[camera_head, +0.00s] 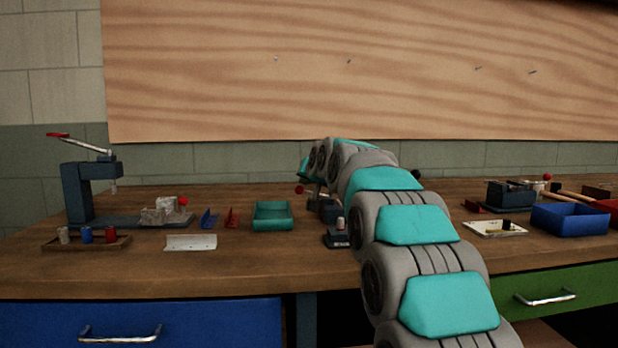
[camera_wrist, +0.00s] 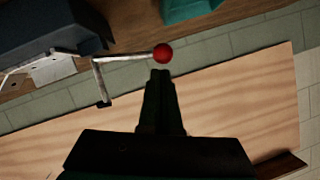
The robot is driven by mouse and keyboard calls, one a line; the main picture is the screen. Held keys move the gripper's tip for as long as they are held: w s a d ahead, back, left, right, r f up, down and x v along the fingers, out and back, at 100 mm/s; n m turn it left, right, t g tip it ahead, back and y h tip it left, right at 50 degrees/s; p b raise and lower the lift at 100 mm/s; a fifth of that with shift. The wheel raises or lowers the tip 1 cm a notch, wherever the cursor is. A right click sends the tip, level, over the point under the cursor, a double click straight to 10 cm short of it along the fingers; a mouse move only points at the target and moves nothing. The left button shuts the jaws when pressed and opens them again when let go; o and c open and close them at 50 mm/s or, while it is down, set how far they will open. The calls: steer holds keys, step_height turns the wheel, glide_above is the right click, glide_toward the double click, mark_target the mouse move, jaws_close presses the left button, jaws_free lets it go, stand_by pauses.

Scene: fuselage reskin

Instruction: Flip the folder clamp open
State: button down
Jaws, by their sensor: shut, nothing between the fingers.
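The clamp lever is a thin bent metal rod (camera_wrist: 122,59) with a red ball knob (camera_wrist: 162,53) at its end. In the wrist view it reaches out beside a dark blue-grey block (camera_wrist: 50,25), likely the folder's body. In the head view a red knob (camera_head: 299,190) shows just left of the end of my arm, with a dark device (camera_head: 328,208) partly hidden by the arm. My gripper (camera_wrist: 161,73) is shut and empty. Its fingertips appear right at the red knob; whether they touch it, I cannot tell.
A teal tray (camera_head: 272,216) stands left of the arm. An arbor press (camera_head: 88,195) with a red-handled lever and a rack of small cylinders (camera_head: 87,242) are at far left. Bare bench lies along the front.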

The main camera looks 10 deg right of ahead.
steer(key=shift+a+f, duration=0.15)
stand_by(0.6)
steer(key=b+v, duration=0.1)
steer(key=v, duration=0.9)
